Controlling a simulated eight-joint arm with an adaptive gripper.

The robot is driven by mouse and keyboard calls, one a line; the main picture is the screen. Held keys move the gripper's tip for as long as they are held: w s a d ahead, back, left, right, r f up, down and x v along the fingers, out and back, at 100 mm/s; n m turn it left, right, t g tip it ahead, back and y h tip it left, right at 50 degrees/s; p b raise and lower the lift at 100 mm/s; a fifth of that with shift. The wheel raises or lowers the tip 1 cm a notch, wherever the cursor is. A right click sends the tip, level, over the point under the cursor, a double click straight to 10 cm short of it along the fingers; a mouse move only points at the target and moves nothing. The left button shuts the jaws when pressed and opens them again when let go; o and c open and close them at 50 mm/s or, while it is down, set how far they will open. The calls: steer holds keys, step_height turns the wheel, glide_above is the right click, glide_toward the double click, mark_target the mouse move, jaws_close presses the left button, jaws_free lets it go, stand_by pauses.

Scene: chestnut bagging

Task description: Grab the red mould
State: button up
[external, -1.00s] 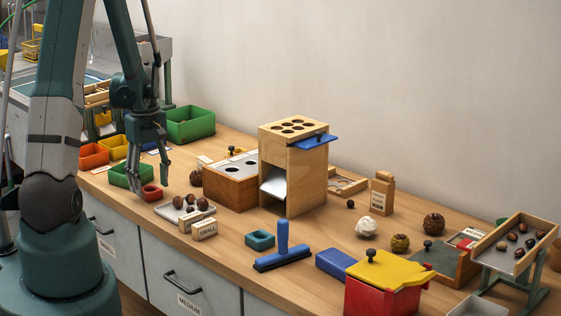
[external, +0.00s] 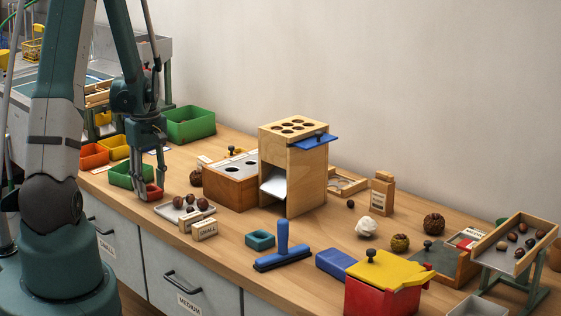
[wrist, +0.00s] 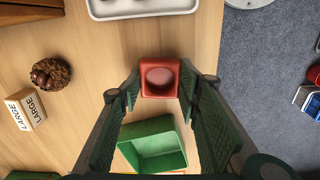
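The red mould (wrist: 160,91) is a small square block with a round hollow. In the wrist view it sits between the tips of my gripper (wrist: 159,82), with a finger close along each side. The fingers are apart and appear not to press on it; contact is hard to tell. In the external view, my gripper (external: 152,192) points down around the red mould (external: 154,193), which stands on the worktop and is partly hidden by the fingers.
A green bin (wrist: 128,147) stands close to the mould, below it in the wrist view. A pale tray (external: 172,213) with chestnuts is nearby. A LARGE block (wrist: 26,110) and a brown ball lie to the left in the wrist view. The worktop edge is close.

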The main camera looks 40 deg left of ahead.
mark_target(150, 188)
stand_by(0.3)
step_height(150, 188, up, 10)
steer(key=p, duration=0.2)
stand_by(0.6)
